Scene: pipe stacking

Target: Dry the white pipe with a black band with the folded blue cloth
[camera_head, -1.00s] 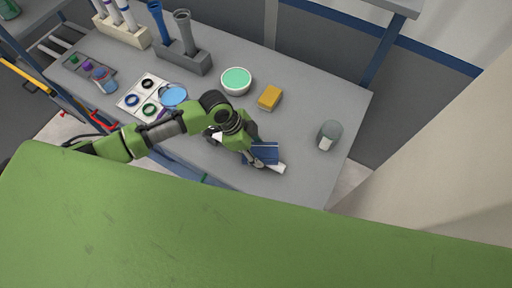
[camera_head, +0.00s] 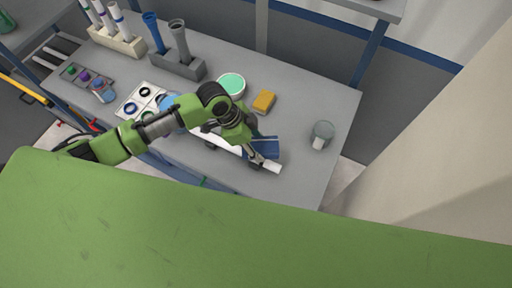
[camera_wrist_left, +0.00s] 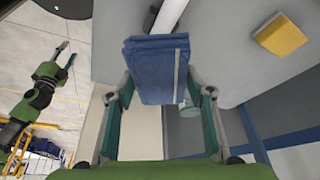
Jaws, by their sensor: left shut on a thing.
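My left gripper (camera_head: 256,146) is shut on the folded blue cloth (camera_head: 266,148). In the left wrist view the cloth (camera_wrist_left: 158,68) sits between the two fingers. The white pipe (camera_head: 230,147) lies along the front part of the grey table. Its right end sticks out past the cloth, and the gripper and cloth hide part of it. In the wrist view the pipe (camera_wrist_left: 171,14) runs up from behind the cloth; I cannot tell whether they touch.
Pipe racks (camera_head: 178,66) stand at the back left. The table between sponge and beaker is clear.

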